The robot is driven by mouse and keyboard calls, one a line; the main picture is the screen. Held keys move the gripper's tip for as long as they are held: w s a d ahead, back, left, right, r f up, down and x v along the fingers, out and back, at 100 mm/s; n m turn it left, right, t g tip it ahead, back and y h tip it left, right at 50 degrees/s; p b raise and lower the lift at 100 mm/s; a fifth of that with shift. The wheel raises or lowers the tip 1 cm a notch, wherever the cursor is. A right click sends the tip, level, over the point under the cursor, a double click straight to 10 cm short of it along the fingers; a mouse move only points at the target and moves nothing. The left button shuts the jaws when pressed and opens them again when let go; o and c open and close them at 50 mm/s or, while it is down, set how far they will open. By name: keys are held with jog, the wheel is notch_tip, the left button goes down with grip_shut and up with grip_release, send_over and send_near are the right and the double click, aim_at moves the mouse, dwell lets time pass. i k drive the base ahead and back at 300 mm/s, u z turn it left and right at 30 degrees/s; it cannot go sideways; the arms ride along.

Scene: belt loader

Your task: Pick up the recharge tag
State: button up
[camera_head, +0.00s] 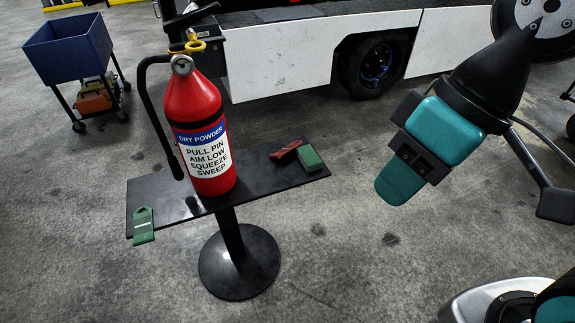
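A flat green tag (143,226) with a hole at its upper end lies at the front left corner of a small black stand (258,168), and its lower end hangs past the edge. It looks like the recharge tag, but I cannot read any writing on it. A red fire extinguisher (192,110) with a yellow pin ring stands upright on the stand, right of the tag. My gripper (408,170), with teal and black parts, is in the air at the right, well apart from the stand and tag. Its fingers are not clear enough to tell open from shut.
A green block (311,159) and a dark red piece (285,151) lie at the stand's right end. The extinguisher's black hose (158,125) hangs on its left side. A blue cart (68,48) and a white vehicle (278,65) stand behind. The floor in front is clear.

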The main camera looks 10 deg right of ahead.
aim_at(279, 153)
jog(key=z, duration=0.6)
jog(key=i, duration=0.85)
jog(key=u, duration=0.6)
